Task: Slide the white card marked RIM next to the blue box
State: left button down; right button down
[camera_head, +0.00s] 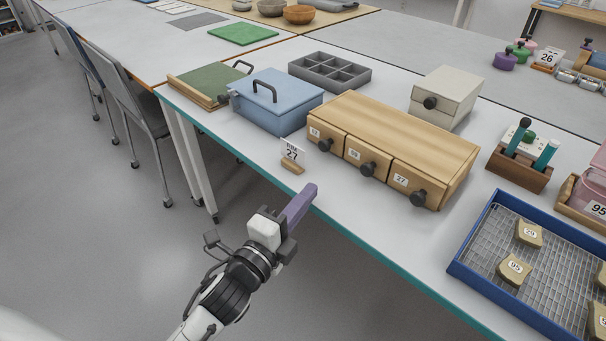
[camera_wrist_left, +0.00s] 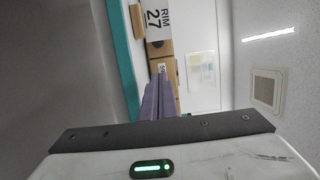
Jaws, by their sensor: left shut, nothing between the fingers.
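The white card (camera_head: 291,151) reads RIM 27 and stands upright in a small wooden holder (camera_head: 292,167) near the table's front edge. It also shows in the left wrist view (camera_wrist_left: 154,18), turned sideways. The blue lidded box (camera_head: 272,112) with a dark handle stands behind and left of the card, with a gap of table between them. My left gripper (camera_head: 310,191) has purple fingers, shut and empty. In the head view its tips lie just right of and below the card, at the table's front edge, apart from the holder. My right gripper is not in view.
A wooden drawer cabinet (camera_head: 392,140) with numbered drawers stands right of the card. A green-topped board (camera_head: 209,85) lies left of the blue box and a grey compartment tray (camera_head: 330,71) behind it. A blue-rimmed wire tray (camera_head: 476,228) with sherds is at right.

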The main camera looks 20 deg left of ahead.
aim_at(287, 152)
pick_arm(q)
jog(key=w, duration=0.4)
jog(key=shift+d, duration=0.3)
jog(key=w+a, duration=0.1)
jog(key=a, duration=0.1)
jog(key=shift+w+a, duration=0.3)
jog(key=shift+w, duration=0.1)
jog(key=shift+w+a, duration=0.2)
jog(key=shift+a, duration=0.25)
jog(key=w+a, duration=0.1)
jog(key=a, duration=0.3)
jog(key=w+a+p, duration=0.1)
jog(key=a, duration=0.1)
jog(key=shift+w+a, duration=0.25)
jog(key=shift+w, duration=0.1)
jog(key=w+a, duration=0.1)
jog(key=a, duration=0.2)
jog(key=w+a, duration=0.2)
jog(key=a, duration=0.1)
jog(key=w+a, duration=0.1)
jog(key=a, duration=0.3)
jog(key=shift+w+a+b, duration=0.1)
jog(key=shift+w+b, duration=0.1)
jog(key=shift+b, duration=0.15)
